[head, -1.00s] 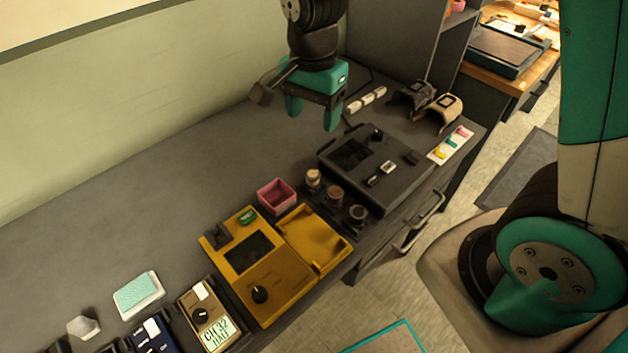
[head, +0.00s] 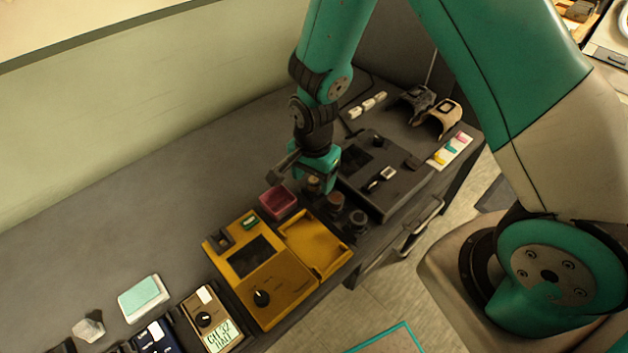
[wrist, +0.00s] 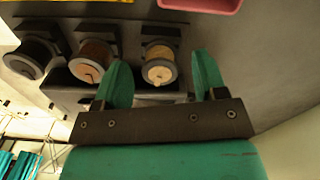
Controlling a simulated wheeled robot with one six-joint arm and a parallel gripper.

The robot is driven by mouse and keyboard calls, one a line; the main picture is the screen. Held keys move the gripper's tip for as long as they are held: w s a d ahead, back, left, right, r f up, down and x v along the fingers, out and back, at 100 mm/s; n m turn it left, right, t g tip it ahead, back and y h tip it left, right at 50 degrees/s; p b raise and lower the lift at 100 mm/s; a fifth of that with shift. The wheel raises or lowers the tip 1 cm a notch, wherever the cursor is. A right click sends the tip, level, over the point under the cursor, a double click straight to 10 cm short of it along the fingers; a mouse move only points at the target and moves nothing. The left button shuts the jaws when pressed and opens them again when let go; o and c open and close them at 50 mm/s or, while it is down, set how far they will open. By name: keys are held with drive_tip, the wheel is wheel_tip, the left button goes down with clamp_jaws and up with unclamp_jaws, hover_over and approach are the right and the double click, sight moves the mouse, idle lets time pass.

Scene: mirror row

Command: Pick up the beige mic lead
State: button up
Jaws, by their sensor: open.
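The beige mic lead (wrist: 158,73) is wound on a small round spool in a dark holder. In the wrist view it appears between the two teal fingers of my gripper (wrist: 162,66), which is open. In the head view my gripper (head: 317,181) points down over the beige lead (head: 313,184), which is partly hidden by the fingers. I cannot tell whether the fingers touch it. Two more spools stand in the same row: a brown one (wrist: 93,66) and a dark grey one (wrist: 27,62).
A pink open box (head: 279,202) stands just left of the beige lead. A yellow case with an open lid (head: 318,243) lies in front, and a dark grey device (head: 393,188) is to the right. The table behind the pink box is clear.

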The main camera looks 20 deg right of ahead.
drive_tip(key=shift+f, duration=0.7)
drive_tip(key=c, duration=1.1)
drive_tip(key=shift+o, duration=0.2)
drive_tip(key=shift+r, duration=0.1)
